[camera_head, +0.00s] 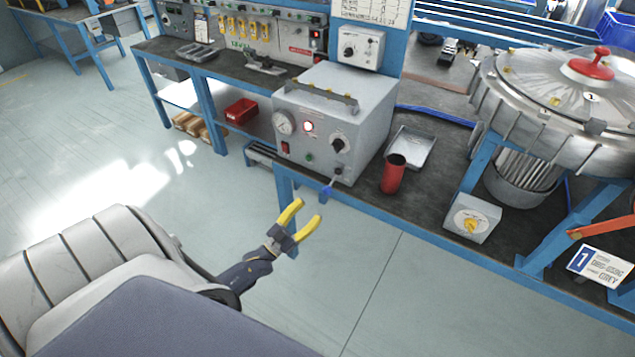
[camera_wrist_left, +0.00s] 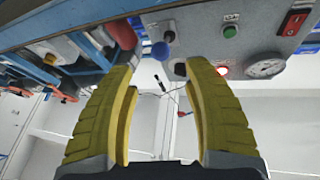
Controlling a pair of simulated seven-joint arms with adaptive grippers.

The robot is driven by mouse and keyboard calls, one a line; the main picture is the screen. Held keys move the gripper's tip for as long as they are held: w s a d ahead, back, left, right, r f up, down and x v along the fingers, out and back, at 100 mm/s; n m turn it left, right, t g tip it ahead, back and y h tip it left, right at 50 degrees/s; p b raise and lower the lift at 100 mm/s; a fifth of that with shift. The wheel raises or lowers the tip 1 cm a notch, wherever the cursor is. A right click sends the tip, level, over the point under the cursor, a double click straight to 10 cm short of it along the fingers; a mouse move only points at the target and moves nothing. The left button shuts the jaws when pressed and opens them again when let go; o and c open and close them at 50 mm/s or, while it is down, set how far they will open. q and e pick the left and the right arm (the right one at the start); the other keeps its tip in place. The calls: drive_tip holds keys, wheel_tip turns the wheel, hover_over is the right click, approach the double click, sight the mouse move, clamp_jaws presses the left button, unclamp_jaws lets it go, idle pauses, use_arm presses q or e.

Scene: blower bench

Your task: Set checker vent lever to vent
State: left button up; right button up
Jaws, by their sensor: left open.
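The checker (camera_head: 330,115) is a grey box on the bench with a gauge, a lit red lamp, a black knob and small buttons. Its vent lever (camera_head: 328,190) appears to be the small lever with a blue tip low at the front right. In the left wrist view a blue ball tip (camera_wrist_left: 160,51) shows beyond the fingers, near the panel. My left gripper (camera_head: 304,216) has yellow fingers, open and empty, in front of and below the lever, apart from it. The fingers also show open in the wrist view (camera_wrist_left: 162,72). Lever markings are too small to read. My right gripper is out of view.
A red cup (camera_head: 393,174) and a metal tray (camera_head: 413,146) stand right of the checker. The floor before the bench is clear.

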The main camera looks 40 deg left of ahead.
use_arm(q)
drive_tip(key=shift+v, duration=1.5)
